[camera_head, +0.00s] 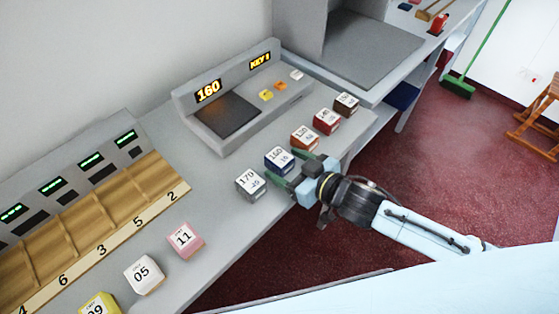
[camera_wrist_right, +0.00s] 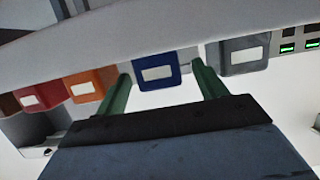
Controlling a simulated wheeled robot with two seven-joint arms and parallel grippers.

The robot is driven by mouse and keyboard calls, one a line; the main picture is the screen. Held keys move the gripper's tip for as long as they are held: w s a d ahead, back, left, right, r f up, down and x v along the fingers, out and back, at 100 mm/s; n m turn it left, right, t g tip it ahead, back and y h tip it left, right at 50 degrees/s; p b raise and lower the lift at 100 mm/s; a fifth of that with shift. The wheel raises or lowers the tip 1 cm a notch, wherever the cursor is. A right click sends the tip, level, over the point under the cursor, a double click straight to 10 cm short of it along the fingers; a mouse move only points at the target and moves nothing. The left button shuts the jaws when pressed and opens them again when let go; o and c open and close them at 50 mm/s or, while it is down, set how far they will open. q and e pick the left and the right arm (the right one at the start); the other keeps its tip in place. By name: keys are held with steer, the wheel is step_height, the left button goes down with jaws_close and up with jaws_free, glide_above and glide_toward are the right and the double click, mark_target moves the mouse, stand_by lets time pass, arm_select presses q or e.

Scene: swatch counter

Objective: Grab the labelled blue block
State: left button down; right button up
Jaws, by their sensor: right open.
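The blue block (camera_head: 279,159) stands on the grey counter in a row of labelled blocks, its white top reading 160. It also shows in the right wrist view (camera_wrist_right: 157,71) with a white label on its side. My right gripper (camera_head: 287,168) is open, its green fingers pointing at the block from the counter's front edge. In the right wrist view my right gripper (camera_wrist_right: 163,78) has the block framed between its fingertips, with no clear contact. How far the fingers reach along its sides I cannot tell. My left gripper is not in view.
A grey block (camera_head: 250,184) marked 170 and an orange-brown block (camera_head: 304,137) flank the blue one closely. Red (camera_head: 326,121) and dark brown (camera_head: 346,103) blocks stand farther along. A console (camera_head: 228,112) displaying 160 is behind. Pink (camera_head: 185,240) and white (camera_head: 144,274) blocks stand nearer.

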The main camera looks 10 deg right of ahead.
mark_target(274, 159)
steer(key=x, duration=0.4)
steer(key=shift+w+a+f+b, duration=0.15)
steer(key=shift+w+a+b, duration=0.05)
steer(key=shift+w+b, duration=0.15)
steer(key=c, duration=1.1)
